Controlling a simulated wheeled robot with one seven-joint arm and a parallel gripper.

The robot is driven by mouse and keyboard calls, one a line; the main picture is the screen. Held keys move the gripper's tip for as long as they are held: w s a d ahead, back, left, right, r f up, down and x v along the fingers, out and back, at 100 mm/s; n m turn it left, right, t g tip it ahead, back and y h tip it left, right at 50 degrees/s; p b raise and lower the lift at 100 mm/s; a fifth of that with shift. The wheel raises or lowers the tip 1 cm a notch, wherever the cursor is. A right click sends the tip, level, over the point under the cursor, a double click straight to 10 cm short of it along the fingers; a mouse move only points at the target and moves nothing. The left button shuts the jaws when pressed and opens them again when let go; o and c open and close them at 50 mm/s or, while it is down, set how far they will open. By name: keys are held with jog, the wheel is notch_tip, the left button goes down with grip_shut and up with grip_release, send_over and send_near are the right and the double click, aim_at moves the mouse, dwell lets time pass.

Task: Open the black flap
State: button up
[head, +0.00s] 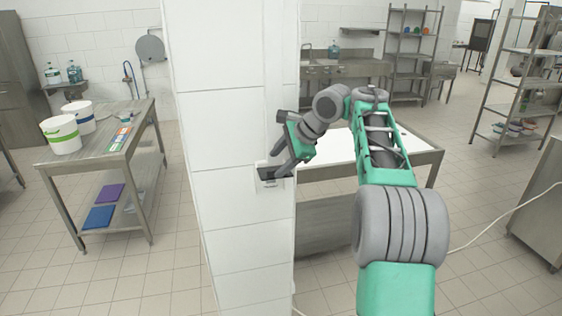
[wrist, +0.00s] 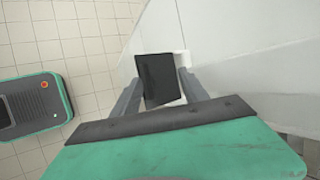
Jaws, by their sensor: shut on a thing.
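The black flap (wrist: 158,79) is a small dark panel on a white wall box (head: 270,183), fixed to the front of a white tiled pillar. In the wrist view it stands out from the white box (wrist: 181,62) behind it. My gripper (wrist: 159,83) has one grey finger on each side of the flap and is shut on it. In the head view my gripper (head: 272,170) reaches the box from the right. Its fingers hide part of the flap there, and the flap's exact angle is hard to tell.
The tiled pillar (head: 232,130) rises directly behind the box. A white-topped table (head: 345,152) stands right of the pillar, behind my arm. A steel table (head: 90,150) with white buckets (head: 61,135) stands at left. The floor (head: 170,285) at front left is clear.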

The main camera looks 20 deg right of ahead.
jog(key=shift+w, duration=0.15)
jog(key=shift+d+r, duration=0.15)
jog(key=shift+r, duration=0.1)
jog(key=s+d+r, duration=0.3)
jog(key=s+d, duration=0.5)
jog(key=s, duration=0.4)
jog(key=shift+s+d+r, duration=0.15)
jog(key=shift+d, duration=0.2)
